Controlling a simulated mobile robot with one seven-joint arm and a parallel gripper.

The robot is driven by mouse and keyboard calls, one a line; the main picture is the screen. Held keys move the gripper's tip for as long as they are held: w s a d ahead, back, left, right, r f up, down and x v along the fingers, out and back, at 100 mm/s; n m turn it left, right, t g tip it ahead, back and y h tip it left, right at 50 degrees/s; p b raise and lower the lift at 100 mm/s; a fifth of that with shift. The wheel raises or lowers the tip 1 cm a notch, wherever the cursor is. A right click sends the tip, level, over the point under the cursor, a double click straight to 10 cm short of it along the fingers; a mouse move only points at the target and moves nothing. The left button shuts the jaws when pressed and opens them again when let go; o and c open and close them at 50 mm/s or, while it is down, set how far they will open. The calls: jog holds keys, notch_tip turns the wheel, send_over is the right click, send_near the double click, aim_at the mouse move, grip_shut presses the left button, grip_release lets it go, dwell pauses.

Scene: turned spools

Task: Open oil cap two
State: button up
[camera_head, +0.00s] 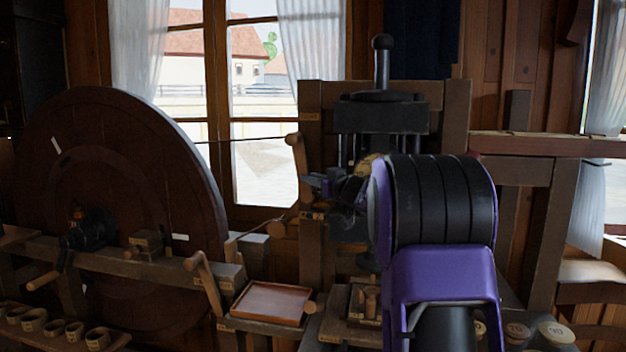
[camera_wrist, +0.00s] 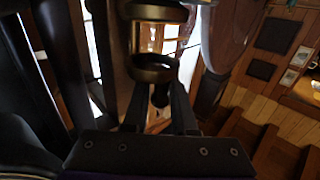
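In the wrist view, a glass oil cup (camera_wrist: 150,38) with brass bands sits just beyond my fingertips. In the head view, my arm largely hides my gripper and the cup, in front of the dark machine head (camera_head: 382,115).
A large dark wheel (camera_head: 105,190) stands at the left. A wooden lever (camera_head: 297,165) rises close to my wrist. A shallow wooden tray (camera_head: 271,303) lies below, and several small labelled cups (camera_head: 34,320) stand at the lower left. A wooden beam (camera_head: 540,146) runs at the right.

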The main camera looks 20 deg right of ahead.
grip_shut()
